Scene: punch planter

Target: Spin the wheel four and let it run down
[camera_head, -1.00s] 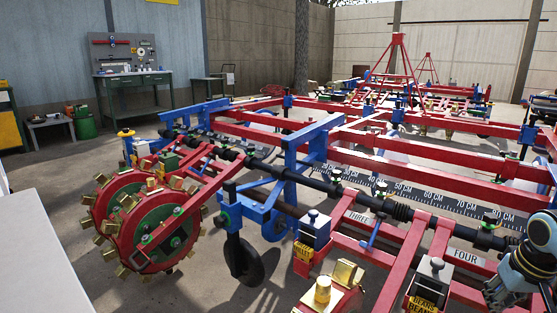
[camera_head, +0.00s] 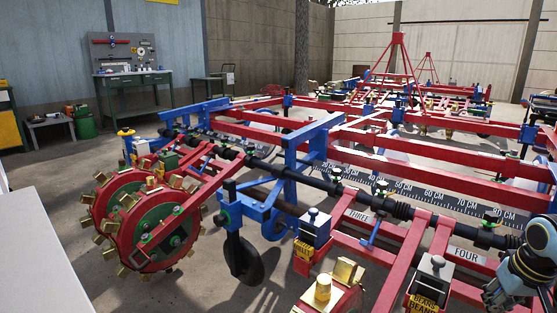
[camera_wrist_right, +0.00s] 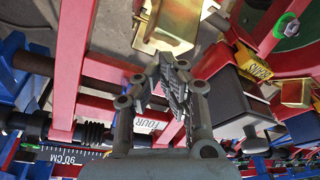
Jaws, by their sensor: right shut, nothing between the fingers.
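A FOUR label (camera_head: 466,255) sits on the red frame at the right of the head view, and it shows upside down in the right wrist view (camera_wrist_right: 148,124). My right gripper (camera_head: 492,298) is beside that label at the lower right edge. In the wrist view its fingers (camera_wrist_right: 177,80) are shut and empty, close to a gold cup (camera_wrist_right: 168,24) and red wheel parts. Part of a green disc (camera_wrist_right: 290,28) shows at the upper right; I cannot tell which wheel each part belongs to. Wheel four is not shown whole. My left gripper is not in view.
A red wheel with gold cups (camera_head: 142,222) stands at the left. A BEANS hopper (camera_head: 430,284) sits left of my right gripper. Red bars, a black shaft (camera_head: 350,193) and a centimetre scale (camera_head: 435,192) cross the scene. Concrete floor is open at the left.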

